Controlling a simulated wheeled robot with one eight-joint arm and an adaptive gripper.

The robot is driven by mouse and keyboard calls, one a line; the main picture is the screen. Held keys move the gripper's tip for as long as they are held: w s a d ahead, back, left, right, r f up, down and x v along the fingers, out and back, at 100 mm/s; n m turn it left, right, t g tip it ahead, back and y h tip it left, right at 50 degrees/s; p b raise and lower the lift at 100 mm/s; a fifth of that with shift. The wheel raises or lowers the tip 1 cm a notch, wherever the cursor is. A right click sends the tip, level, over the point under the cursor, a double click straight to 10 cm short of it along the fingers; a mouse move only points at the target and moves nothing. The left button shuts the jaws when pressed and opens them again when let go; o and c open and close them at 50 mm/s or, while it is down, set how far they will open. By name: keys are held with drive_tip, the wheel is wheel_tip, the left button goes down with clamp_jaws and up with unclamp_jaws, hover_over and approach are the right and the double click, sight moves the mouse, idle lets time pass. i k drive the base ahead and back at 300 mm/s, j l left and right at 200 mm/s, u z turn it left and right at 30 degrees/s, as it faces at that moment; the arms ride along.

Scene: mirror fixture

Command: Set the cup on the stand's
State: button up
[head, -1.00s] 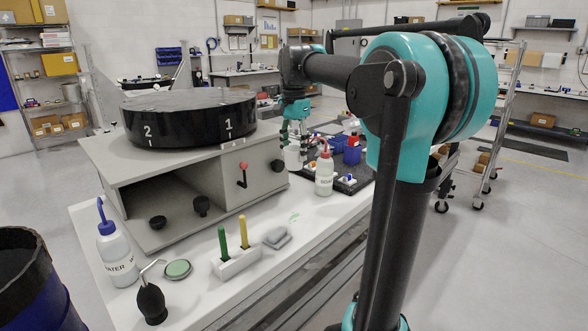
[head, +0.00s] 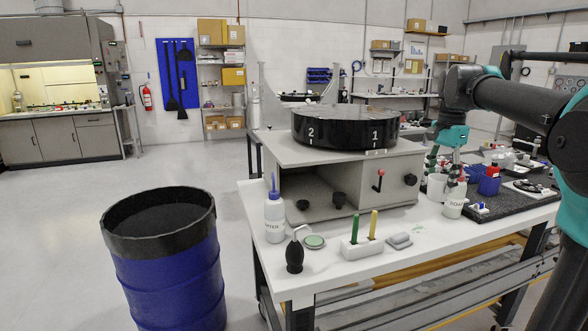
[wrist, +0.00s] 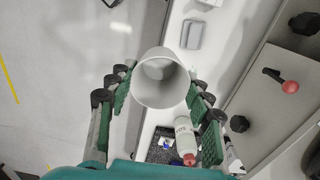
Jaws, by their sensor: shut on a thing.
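A white cup (wrist: 150,92) sits between the green pads of my gripper (wrist: 163,95) in the wrist view, and I look into its open mouth. In the head view my gripper (head: 446,160) points down at the right of the grey housing, with the cup (head: 435,186) low between its fingers, partly behind a soap bottle. A black round platform (head: 340,135) marked 1 and 2 stands on the grey housing (head: 280,148); I cannot tell whether this is the stand. My gripper is to its right, apart from it.
The soap bottle (head: 453,205) stands close to my gripper. A dark mat (head: 515,208) with small items lies to the right. A water bottle (head: 275,220), a black blower (head: 294,256) and a pen holder (head: 362,248) line the table front. A blue barrel (head: 165,265) stands left.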

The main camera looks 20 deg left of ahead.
sight(303, 157)
drive_tip(key=k+z, duration=0.4)
drive_tip(key=k+l+z, duration=0.2)
drive_tip(key=z, duration=0.25)
drive_tip(key=k+j+z, duration=0.1)
drive_tip(key=j, duration=0.25)
drive_tip(key=j+z, duration=0.15)
drive_tip(key=j, duration=0.25)
drive_tip(key=k+j+z, duration=0.1)
drive_tip(key=j, duration=0.25)
drive_tip(key=k+j+z, duration=0.25)
drive_tip(key=j, duration=0.4)
drive_tip(key=k+j, duration=0.15)
drive_tip(key=j, duration=0.25)
drive_tip(key=k+j, duration=0.15)
drive_tip(key=j, duration=0.2)
drive_tip(key=k+j, duration=0.15)
drive_tip(key=j, duration=0.25)
drive_tip(key=k+j, duration=0.15)
drive_tip(key=j, duration=0.2)
drive_tip(key=k+j, duration=0.15)
drive_tip(key=j, duration=0.25)
drive_tip(key=k+j, duration=0.15)
drive_tip(key=j, duration=0.2)
drive_tip(key=k+j, duration=0.15)
drive_tip(key=j, duration=0.25)
